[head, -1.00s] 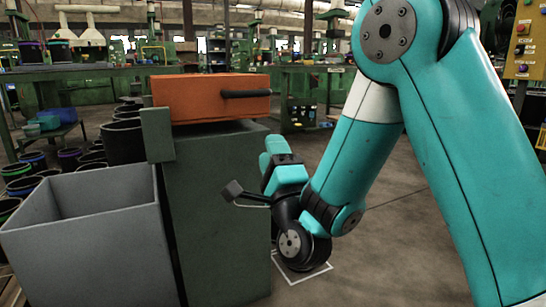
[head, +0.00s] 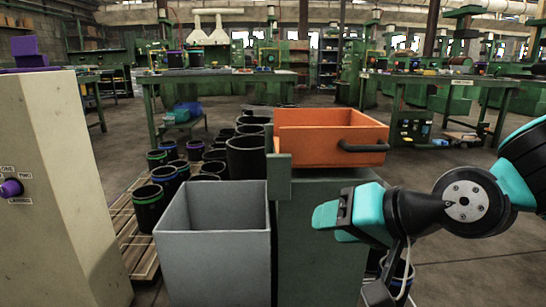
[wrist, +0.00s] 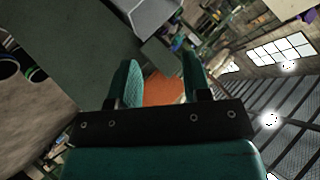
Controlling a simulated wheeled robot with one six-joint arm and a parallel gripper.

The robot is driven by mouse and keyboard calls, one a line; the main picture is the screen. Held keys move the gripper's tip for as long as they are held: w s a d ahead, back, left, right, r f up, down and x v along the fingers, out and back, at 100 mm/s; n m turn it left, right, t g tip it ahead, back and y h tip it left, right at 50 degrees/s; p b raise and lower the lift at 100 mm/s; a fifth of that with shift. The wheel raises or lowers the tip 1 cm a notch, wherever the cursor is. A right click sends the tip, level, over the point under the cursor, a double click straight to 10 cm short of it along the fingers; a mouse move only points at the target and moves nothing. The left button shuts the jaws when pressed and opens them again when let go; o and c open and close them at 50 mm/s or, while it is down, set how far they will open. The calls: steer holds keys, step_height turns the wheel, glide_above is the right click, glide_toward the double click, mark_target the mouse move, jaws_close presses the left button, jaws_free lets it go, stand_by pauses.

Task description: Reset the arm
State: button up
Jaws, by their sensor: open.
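My teal arm (head: 468,200) reaches in from the right edge in the head view. My gripper (head: 328,224) points left in front of the green cabinet, below the orange drawer. Its two teal fingers show apart in the wrist view (wrist: 161,75), with nothing held between them. The orange of the drawer shows beyond the gap, and I cannot tell how far off it is.
The orange drawer (head: 300,142) with a black handle tops the green cabinet (head: 310,270). A grey open bin (head: 213,257) stands to its left. Several black sleeves (head: 148,208) stand behind on pallets. A cream machine (head: 50,190) is at far left.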

steer(key=s+d+r+n+g+h+p, duration=0.2)
steer(key=s+d+r+n+g+p, duration=0.15)
steer(key=s, duration=0.35)
steer(key=s+d+r+n+g+h+p, duration=0.2)
steer(key=s+r+n+g+p, duration=0.15)
steer(key=s, duration=0.45)
step_height(320, 180, up, 36)
steer(key=g+p, duration=0.1)
steer(key=p, duration=3.5)
steer(key=shift+r+p, duration=0.2)
steer(key=shift+p, duration=0.2)
steer(key=shift+s, duration=0.1)
